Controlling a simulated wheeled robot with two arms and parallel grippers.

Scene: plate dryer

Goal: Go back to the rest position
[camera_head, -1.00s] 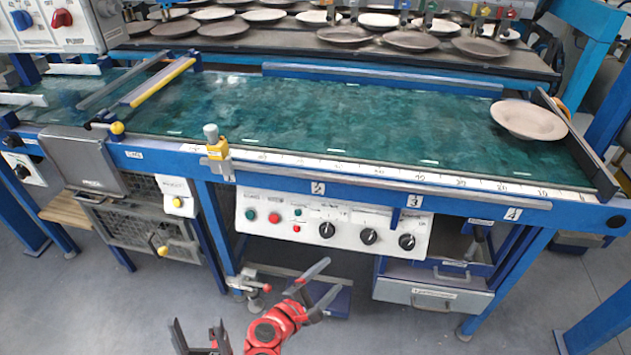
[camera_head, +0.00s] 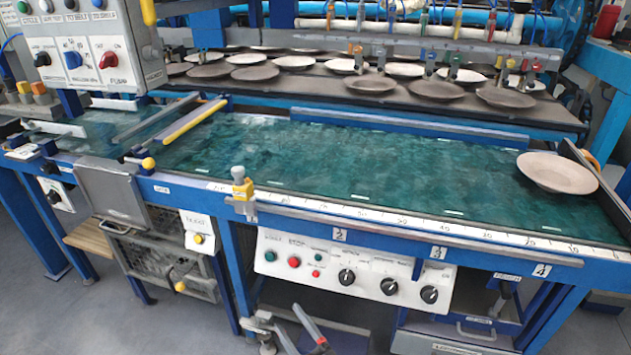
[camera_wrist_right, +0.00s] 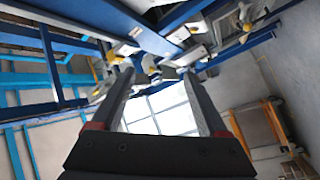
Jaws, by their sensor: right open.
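My right gripper (camera_head: 305,332) shows at the bottom edge of the head view, in front of the machine and below its control panel. Only its grey fingers and a bit of red show there. In the right wrist view both fingers of the right gripper (camera_wrist_right: 158,78) stand wide apart with nothing between them. My left gripper is not in the head view.
A green work surface (camera_head: 330,165) in a blue frame spans the middle, with a plate (camera_head: 557,174) at its right end. Several plates lie on the dark rack behind. A button panel (camera_head: 350,271) hangs on the front. Grey floor (camera_head: 110,325) is clear at lower left.

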